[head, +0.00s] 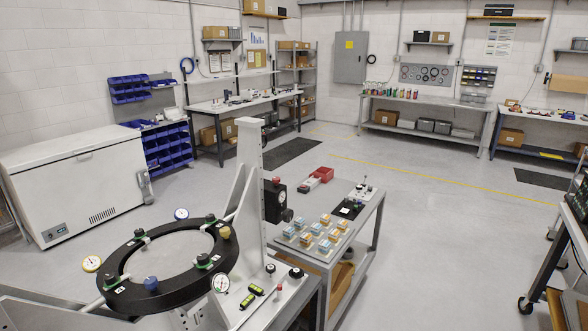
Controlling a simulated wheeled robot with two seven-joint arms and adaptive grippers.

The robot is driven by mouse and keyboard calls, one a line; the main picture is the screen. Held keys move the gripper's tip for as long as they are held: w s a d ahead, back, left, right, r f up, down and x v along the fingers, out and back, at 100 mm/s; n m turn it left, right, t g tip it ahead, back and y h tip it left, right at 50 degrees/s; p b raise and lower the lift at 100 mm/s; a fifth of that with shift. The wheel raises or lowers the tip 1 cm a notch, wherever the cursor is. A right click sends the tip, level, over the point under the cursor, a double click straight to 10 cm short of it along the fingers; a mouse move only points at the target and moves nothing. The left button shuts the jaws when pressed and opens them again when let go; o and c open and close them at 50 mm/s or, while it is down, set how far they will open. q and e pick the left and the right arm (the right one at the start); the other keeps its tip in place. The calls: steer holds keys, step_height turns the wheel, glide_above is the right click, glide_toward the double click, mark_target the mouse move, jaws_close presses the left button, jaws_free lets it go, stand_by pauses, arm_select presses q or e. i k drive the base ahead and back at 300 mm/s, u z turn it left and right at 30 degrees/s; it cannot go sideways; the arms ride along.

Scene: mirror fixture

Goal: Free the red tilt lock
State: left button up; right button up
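The mirror fixture stands in the near left, with a black ring (123,295) carrying several clamps and knobs. A pale upright column (250,150) rises behind the ring. A black block (275,203) is mounted on the column's right side, with a small red knob (277,180) on its top. A small upright red part (279,291) stands on the fixture's pale base. I cannot tell which of these two red parts is the tilt lock, or whether either is locked. Neither of my grippers is in view.
Dial gauges (221,283) sit around the ring. Green levels (249,300) lie on the base. A white chest freezer (75,190) is at left. Open floor (440,220) lies beyond.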

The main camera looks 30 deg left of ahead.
mark_target(276, 179)
steer(key=i, duration=1.6)
steer(key=u, duration=1.45)
